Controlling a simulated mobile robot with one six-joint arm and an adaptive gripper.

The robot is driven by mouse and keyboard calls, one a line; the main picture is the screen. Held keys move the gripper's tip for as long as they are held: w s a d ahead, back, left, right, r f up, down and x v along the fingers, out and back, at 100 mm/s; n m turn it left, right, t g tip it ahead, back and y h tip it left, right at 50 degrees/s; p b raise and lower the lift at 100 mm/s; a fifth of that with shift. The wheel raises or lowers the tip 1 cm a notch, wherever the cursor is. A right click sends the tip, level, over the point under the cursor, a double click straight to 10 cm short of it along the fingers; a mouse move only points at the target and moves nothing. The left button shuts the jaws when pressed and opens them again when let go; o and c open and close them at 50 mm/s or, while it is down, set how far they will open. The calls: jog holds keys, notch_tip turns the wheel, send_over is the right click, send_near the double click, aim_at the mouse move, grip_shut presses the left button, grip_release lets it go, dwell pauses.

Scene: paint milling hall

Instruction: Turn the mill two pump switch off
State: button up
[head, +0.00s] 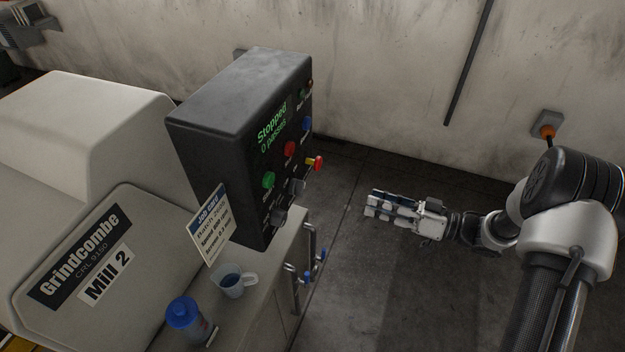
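The mill two control box (222,108) is dark grey and stands on the mill left of centre. Its display (272,127) reads "Stopped, 0 passes". Its face turns right and is seen at a steep angle. It carries a green button (268,180), a red button (289,149), a blue button (306,124), a red and yellow control (316,163) and grey knobs (297,186), (278,216). The labels are too small to tell which one is the pump switch. My gripper (372,205) is right of the panel, apart from it, pointing left. Its finger gap is unclear.
The mill body (80,125) is marked "Mill 2". A job card (208,228), a mug (232,281) and a blue-lidded container (186,318) are below the box. Blue-handled valves (309,279) stand at the mill's side. The floor (365,270) around my gripper is clear.

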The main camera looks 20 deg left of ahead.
jog(key=s, duration=0.1)
jog(key=b, duration=0.2)
send_near(298, 188)
jog(key=w+a, duration=0.2)
jog(key=a, duration=0.4)
jog(key=shift+a+f+g+y, duration=0.3)
jog(key=shift+a+g+y, duration=0.1)
jog(key=shift+c, duration=0.2)
jog(key=shift+s, duration=0.1)
grip_shut()
